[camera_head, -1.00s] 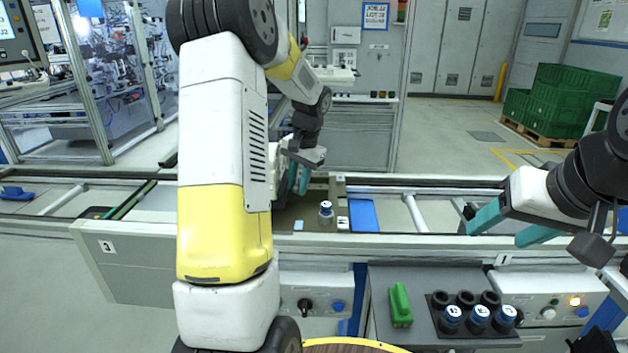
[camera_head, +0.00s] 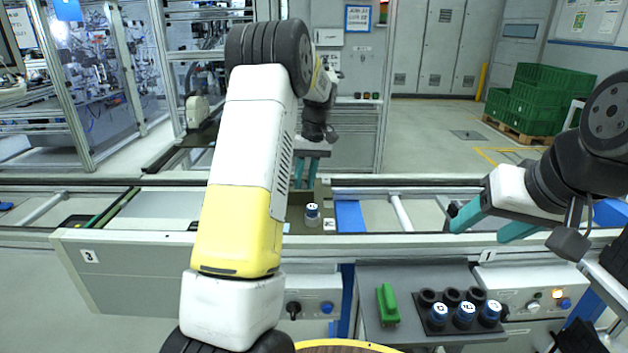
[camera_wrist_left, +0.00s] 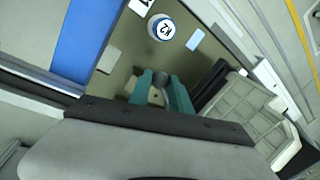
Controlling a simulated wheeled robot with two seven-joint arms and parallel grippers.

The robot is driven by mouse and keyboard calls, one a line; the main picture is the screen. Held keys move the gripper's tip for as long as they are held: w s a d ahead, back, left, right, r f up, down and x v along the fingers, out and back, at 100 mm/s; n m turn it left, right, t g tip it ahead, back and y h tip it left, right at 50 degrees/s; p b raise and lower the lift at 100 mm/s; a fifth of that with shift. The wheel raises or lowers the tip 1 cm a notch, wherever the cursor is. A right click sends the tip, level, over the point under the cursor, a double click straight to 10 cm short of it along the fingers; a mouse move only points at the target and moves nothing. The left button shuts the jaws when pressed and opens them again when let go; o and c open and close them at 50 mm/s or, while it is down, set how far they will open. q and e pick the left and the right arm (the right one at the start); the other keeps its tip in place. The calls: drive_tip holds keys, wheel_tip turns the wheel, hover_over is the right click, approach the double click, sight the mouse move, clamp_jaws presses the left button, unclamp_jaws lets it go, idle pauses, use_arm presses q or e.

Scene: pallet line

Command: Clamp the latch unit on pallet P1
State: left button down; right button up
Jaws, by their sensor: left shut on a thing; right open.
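The pallet is a drab olive plate (camera_head: 297,214) on the conveyor. It also shows in the wrist view (camera_wrist_left: 122,75). A blue-and-white capped piece marked K2 (camera_wrist_left: 161,28) stands upright on it and shows in the head view too (camera_head: 312,212). My left gripper (camera_head: 305,186) reaches down over the pallet's far side, behind the capped piece. In the wrist view its teal fingers (camera_wrist_left: 160,92) are shut on a small grey handle with a dark round knob (camera_wrist_left: 160,79), seemingly the latch. The latch's base is mostly hidden. My right gripper (camera_head: 477,230) is open and empty above the conveyor's front rail.
A blue plate (camera_head: 350,216) lies just right of the pallet. In front, a grey shelf holds a green block (camera_head: 387,305) and a black rack (camera_head: 427,327) with several blue-capped pieces. A light-grey ribbed part (camera_wrist_left: 255,115) lies close to the left gripper.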

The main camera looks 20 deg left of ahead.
use_arm(q)
drive_tip(key=w+n, duration=0.2)
drive_tip(key=n, duration=0.1)
drive_tip(key=shift+w+d+n+g+h, duration=0.15)
drive_tip(key=shift+w+n+g+h, duration=0.15)
drive_tip(key=shift+w+n, duration=1.05)
drive_tip(key=shift+n, duration=0.65)
drive_tip(key=c, duration=1.2)
unclamp_jaws()
drive_tip(key=shift+h, duration=0.3)
wheel_tip(320, 180, up, 8)
drive_tip(key=w, duration=0.1)
drive_tip(key=shift+w+f, duration=0.15)
drive_tip(key=shift+w, duration=0.1)
